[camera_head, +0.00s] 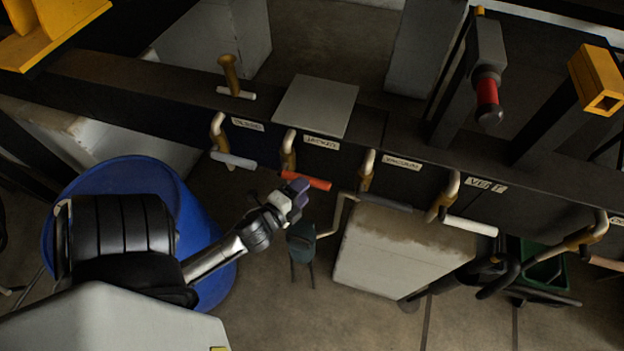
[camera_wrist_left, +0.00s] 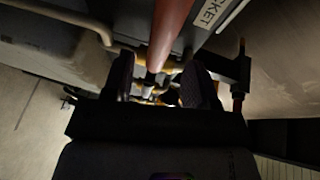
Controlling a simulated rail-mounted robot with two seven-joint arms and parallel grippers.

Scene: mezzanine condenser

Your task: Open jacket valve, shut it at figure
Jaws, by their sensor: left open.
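The jacket valve's red-orange lever (camera_head: 305,180) lies near level below the plate reading JACKET (camera_head: 322,143), its brass body (camera_head: 288,155) at the lever's left end. My left gripper (camera_head: 299,194) is open just below the lever's middle. In the left wrist view, the red lever (camera_wrist_left: 170,32) runs down toward the gap between the two dark fingers (camera_wrist_left: 160,88). I cannot tell whether they touch it. The JACKET plate (camera_wrist_left: 216,10) shows at the top. No readable figure is in view. My right gripper is not in view.
Neighbouring valves have a pale lever (camera_head: 233,159) at left, a grey lever (camera_head: 385,203) by the VACUUM plate (camera_head: 402,162) and a white lever (camera_head: 470,226). A flat grey panel (camera_head: 317,104) tops the dark beam. A blue drum (camera_head: 207,224) stands below my left arm.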

